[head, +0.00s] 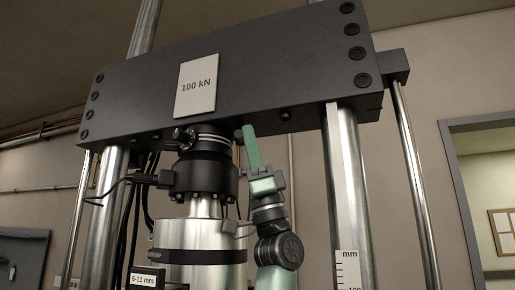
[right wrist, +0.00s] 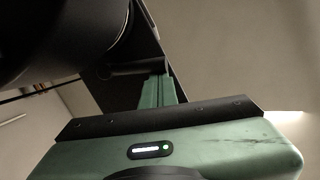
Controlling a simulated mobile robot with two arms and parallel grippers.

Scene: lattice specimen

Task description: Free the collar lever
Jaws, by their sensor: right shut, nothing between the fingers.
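The collar (head: 213,140) is a ringed metal band just under the dark crosshead, on top of a black bolted cylinder (head: 205,176). A small black knobbed part (head: 184,136) sticks out at the collar's left; it looks like the lever, but its exact shape is hard to tell. My right gripper (head: 248,130) is right of the collar, pointing up, with its green fingers together and empty. The fingers reach up close to the crosshead's lower edge; I cannot tell whether they touch it. In the right wrist view the shut fingers (right wrist: 157,88) are beside a large dark round body (right wrist: 60,35). My left gripper is not in view.
The crosshead (head: 270,75) with a "100 kN" plate (head: 197,85) spans overhead. Thick steel columns (head: 347,190) stand left and right. Black cables (head: 130,205) hang at the left. A wide steel cylinder (head: 198,240) with a dark band is below.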

